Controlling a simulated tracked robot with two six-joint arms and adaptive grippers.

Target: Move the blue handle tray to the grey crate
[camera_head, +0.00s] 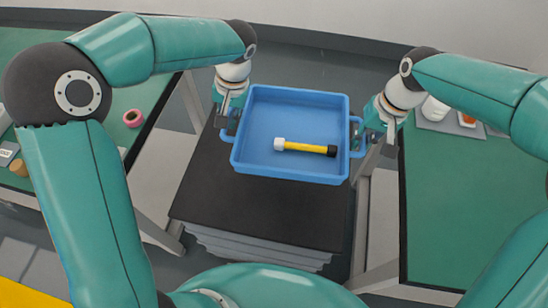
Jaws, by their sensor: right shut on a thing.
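The blue handle tray (262,170) is in the middle of the head view, roughly level, with a handle on its left and right sides. A yellow bar with one white end and one black end (305,148) lies in it. My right gripper (372,138) is shut on the tray's right handle. My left gripper (232,122) is at the left handle, its fingers partly hidden, so its grip is unclear. Below the tray is a grey ridged-sided crate or stand (262,250) with a black top (245,213). I cannot tell whether the tray touches that top.
A green-topped table (455,200) stands at the right, with a light tray of small items (450,118) at its back. The front of the black top is bare.

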